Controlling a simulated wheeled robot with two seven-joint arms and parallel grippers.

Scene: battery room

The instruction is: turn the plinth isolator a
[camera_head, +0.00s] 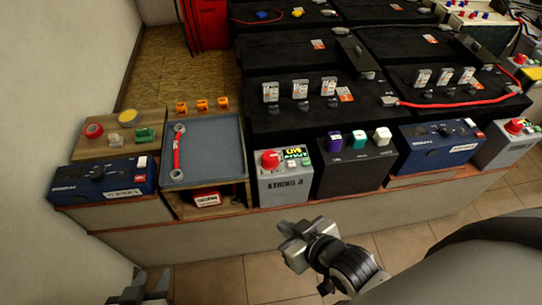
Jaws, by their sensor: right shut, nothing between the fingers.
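The plinth isolator a is a light grey box (286,187) marked "STRING A" on the plinth, near the middle of the head view. Its round red knob (270,159) is on top at the left, beside a small "LIVE" label (297,153). My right gripper (291,246) is shut and empty, in front of the plinth and below the box in the picture, apart from the knob. My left gripper (150,287) is at the bottom left edge, partly cut off, with its fingers apart and nothing visible between them.
A black box with coloured knobs (356,169) stands close to the right of the isolator. A blue tray (211,152) with a red-handled wrench (177,150) is to the left. Blue units (103,181) and large black batteries (310,118) surround these. The floor in front is clear.

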